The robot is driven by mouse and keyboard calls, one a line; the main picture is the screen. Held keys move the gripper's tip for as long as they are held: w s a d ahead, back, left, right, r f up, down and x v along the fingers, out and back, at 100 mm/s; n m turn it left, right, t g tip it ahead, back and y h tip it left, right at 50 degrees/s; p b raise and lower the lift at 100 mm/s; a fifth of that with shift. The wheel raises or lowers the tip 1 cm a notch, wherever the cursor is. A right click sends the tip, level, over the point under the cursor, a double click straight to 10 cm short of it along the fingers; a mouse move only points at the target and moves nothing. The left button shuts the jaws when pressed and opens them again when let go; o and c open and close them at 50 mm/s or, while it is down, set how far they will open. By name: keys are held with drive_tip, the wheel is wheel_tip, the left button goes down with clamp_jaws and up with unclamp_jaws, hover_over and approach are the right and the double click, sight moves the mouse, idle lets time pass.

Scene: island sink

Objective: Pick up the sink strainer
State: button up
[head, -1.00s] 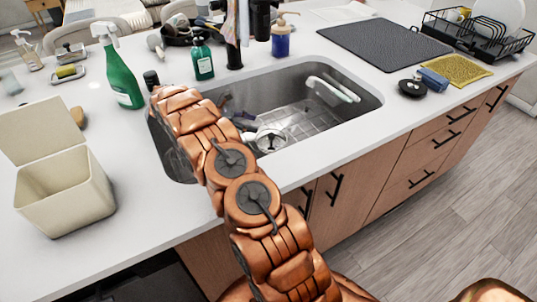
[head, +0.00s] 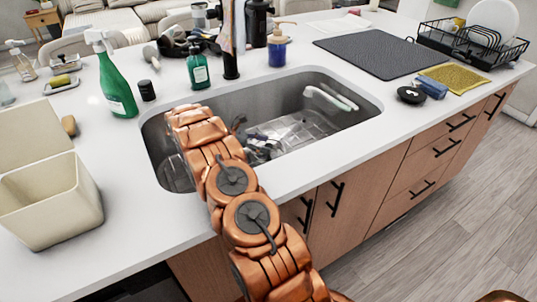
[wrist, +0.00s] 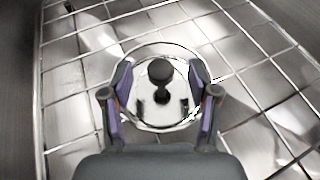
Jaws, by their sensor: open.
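The sink strainer (wrist: 148,112) shows in the wrist view as a round piece with a shiny thin rim and a black knob standing up in its middle. It lies on the wire grid in the sink. My gripper (wrist: 161,76) is open, with one purple-sided finger on each side of the knob. I cannot tell whether the fingers touch the strainer. In the head view my arm reaches down into the sink, and the gripper and strainer are partly hidden and too small to make out clearly.
The sink (head: 361,115) has walls all around. A green spray bottle (head: 117,85) and a dark green bottle (head: 199,70) stand behind it. An open cream box (head: 50,215) is at left. A black round item (head: 411,95) and blue sponge (head: 431,84) lie at right.

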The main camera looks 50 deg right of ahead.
drive_tip(key=shift+x, duration=1.2)
clamp_jaws()
